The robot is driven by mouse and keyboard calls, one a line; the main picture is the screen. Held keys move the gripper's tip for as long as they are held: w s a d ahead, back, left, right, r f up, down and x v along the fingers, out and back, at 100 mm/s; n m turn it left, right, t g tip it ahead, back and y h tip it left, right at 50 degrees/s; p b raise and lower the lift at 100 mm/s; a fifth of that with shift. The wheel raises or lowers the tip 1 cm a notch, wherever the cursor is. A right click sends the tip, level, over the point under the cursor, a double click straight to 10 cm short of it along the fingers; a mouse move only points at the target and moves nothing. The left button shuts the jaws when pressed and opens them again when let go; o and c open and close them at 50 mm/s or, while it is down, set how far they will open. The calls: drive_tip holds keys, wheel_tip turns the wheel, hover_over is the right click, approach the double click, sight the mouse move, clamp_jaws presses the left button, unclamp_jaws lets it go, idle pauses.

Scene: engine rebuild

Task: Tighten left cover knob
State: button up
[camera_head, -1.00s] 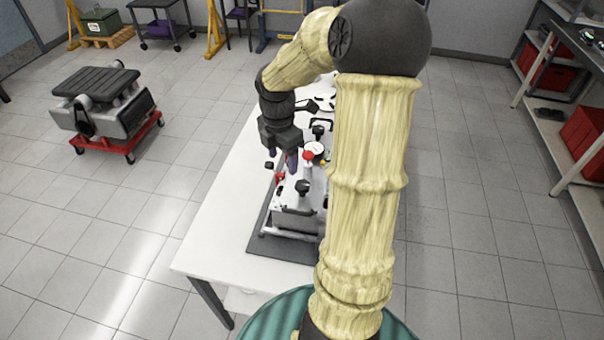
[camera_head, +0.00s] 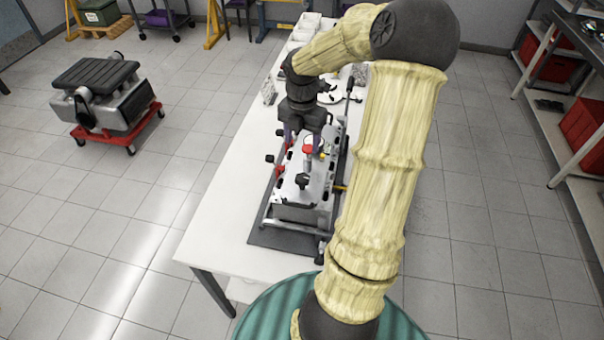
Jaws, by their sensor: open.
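The engine unit (camera_head: 305,213) lies on a dark mat on the white table, with a light cover on top. A black knob (camera_head: 302,181) stands upright on the near part of the cover. A red-topped fitting (camera_head: 308,150) stands farther back, partly in front of a white gauge. My gripper (camera_head: 303,143) is open and points down over the far part of the cover, behind the red-topped fitting. The far black knob is hidden behind or between the fingers, and I cannot tell whether they touch it. I cannot tell which knob is the left one.
The dark mat (camera_head: 262,238) lies under the engine. The white table (camera_head: 215,225) has free room to the left. Small parts and trays stand at its far end. A red wheeled cart (camera_head: 135,133) stands on the floor at left, and shelves (camera_head: 540,100) stand at right.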

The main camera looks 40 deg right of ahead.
sight(302, 178)
wheel_tip(302, 178, down, 14)
drive_tip(key=shift+f+p, duration=0.15)
drive_tip(key=shift+p, duration=0.25)
drive_tip(key=c, duration=1)
